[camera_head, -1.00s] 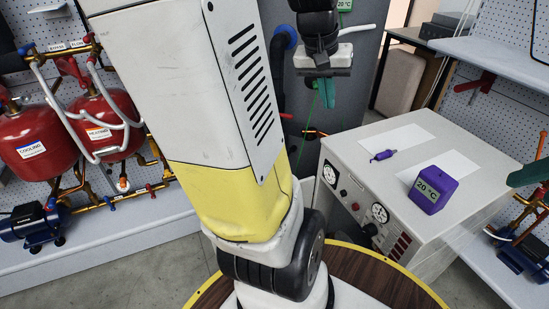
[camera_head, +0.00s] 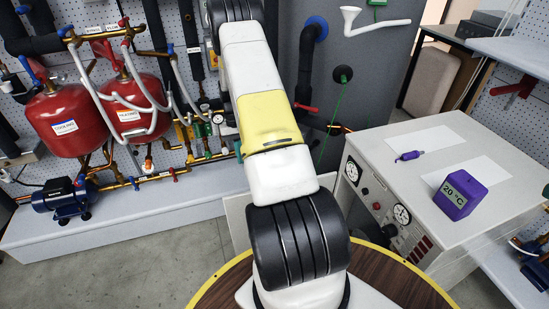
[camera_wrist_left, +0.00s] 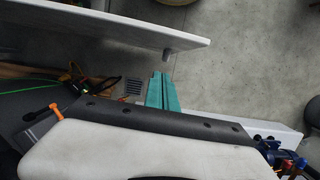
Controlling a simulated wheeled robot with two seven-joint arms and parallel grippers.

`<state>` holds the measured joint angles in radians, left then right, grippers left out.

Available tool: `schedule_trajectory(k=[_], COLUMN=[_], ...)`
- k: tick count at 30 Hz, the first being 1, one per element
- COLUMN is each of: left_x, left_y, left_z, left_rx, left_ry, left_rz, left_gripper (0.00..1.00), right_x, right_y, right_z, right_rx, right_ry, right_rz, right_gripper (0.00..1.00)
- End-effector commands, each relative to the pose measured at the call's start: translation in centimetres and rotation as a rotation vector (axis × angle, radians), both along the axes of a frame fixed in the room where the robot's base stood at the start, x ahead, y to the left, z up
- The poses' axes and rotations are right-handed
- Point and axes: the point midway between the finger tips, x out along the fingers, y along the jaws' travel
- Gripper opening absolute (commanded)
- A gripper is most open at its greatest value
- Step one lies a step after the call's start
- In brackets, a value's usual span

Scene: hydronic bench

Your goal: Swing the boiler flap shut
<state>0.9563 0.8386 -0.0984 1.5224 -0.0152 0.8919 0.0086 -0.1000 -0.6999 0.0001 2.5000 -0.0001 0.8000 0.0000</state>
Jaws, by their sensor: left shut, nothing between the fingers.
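The boiler is the white cabinet (camera_head: 408,160) with gauges on its front, at the right in the head view. A pale panel (camera_head: 236,218), apparently its flap, stands out to the left of the boiler front, partly hidden behind my left arm. In the left wrist view a long white panel (camera_wrist_left: 135,27), likely the same flap, crosses the top. My left gripper (camera_wrist_left: 163,78) has teal fingers, shut and empty, just below the panel's lower edge. I cannot tell whether they touch. In the head view its fingers are hidden behind my arm. My right gripper is out of view.
A purple 20 °C block (camera_head: 461,195) and a small purple tool (camera_head: 408,156) lie on the boiler top. Red tanks (camera_head: 68,122), pipes and a blue pump (camera_head: 62,198) line the left wall. Grey floor (camera_head: 150,262) is clear before the left bench.

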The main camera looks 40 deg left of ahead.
Motion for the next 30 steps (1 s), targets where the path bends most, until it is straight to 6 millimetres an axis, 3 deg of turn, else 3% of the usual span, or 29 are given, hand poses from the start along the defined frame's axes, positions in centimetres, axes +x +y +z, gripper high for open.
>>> schedule_trajectory(k=[5, 16, 22, 30], left_x=[-0.3, -1.3, -2.7, -3.3], left_y=[-0.6, -2.2, -4.6, -5.5], left_z=[-2.2, -9.7, -9.4, -9.4], left_rx=[-0.004, -0.003, -0.002, 0.000], left_ry=[0.002, 0.000, 0.001, 0.000], left_rz=[-0.001, -0.002, -0.002, -0.002], left_gripper=[0.00, 0.00, 0.00, 0.00], right_x=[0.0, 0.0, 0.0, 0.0], right_y=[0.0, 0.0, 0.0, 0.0], right_z=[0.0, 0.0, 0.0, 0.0], right_rx=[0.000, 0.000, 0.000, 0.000], right_ry=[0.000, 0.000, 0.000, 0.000], right_rz=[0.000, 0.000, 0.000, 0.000], right_gripper=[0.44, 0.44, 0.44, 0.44])
